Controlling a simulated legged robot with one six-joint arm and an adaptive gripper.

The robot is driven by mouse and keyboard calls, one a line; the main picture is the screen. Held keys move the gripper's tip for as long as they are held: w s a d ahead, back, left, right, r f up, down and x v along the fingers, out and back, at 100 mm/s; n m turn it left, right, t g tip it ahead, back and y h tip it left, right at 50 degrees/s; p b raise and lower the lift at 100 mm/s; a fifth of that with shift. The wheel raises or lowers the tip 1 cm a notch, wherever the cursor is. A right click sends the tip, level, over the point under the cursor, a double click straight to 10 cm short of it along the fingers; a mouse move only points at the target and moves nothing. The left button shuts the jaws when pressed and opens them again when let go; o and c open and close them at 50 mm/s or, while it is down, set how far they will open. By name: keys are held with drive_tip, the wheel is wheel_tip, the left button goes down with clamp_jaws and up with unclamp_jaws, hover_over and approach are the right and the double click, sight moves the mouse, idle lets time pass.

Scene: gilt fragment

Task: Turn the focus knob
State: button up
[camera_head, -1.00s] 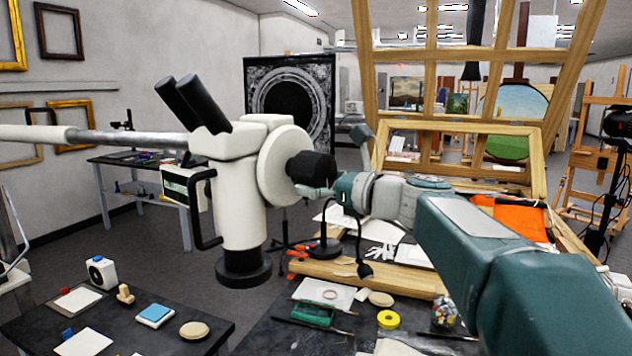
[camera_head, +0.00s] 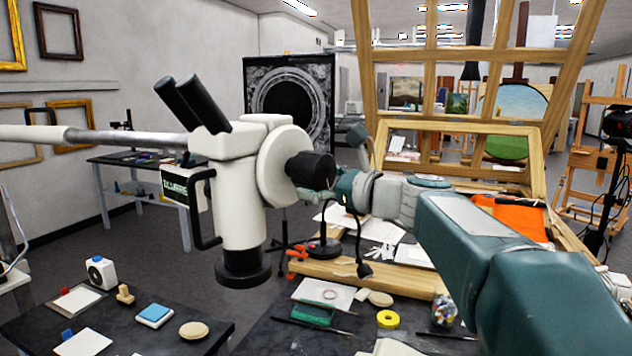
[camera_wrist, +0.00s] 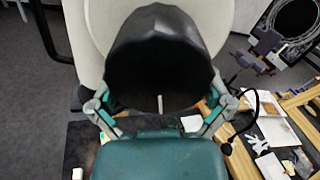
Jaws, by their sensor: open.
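The black focus knob (camera_head: 311,170) sticks out from the right of the white round housing (camera_head: 284,166) on the microscope (camera_head: 238,205). In the wrist view the knob (camera_wrist: 160,50) is large and fills the upper middle, with a pale line on its end face. My gripper (camera_wrist: 162,108) is open, its fingers spread to the left and right of the knob's lower part. I cannot tell whether the fingertips touch it. In the head view my gripper (camera_head: 335,188) is at the knob's right end, its fingers partly hidden.
A dark worktable (camera_head: 290,338) with a yellow tape roll (camera_head: 388,319), papers and tools lies below. A wooden frame (camera_head: 460,125) stands behind my arm. A black side table (camera_head: 60,325) at lower left holds small items. A white boom arm (camera_head: 95,136) extends left from the microscope.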

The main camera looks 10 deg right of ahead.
drive_tip(key=v, duration=1.2)
drive_tip(key=shift+a, duration=0.1)
idle(0.9)
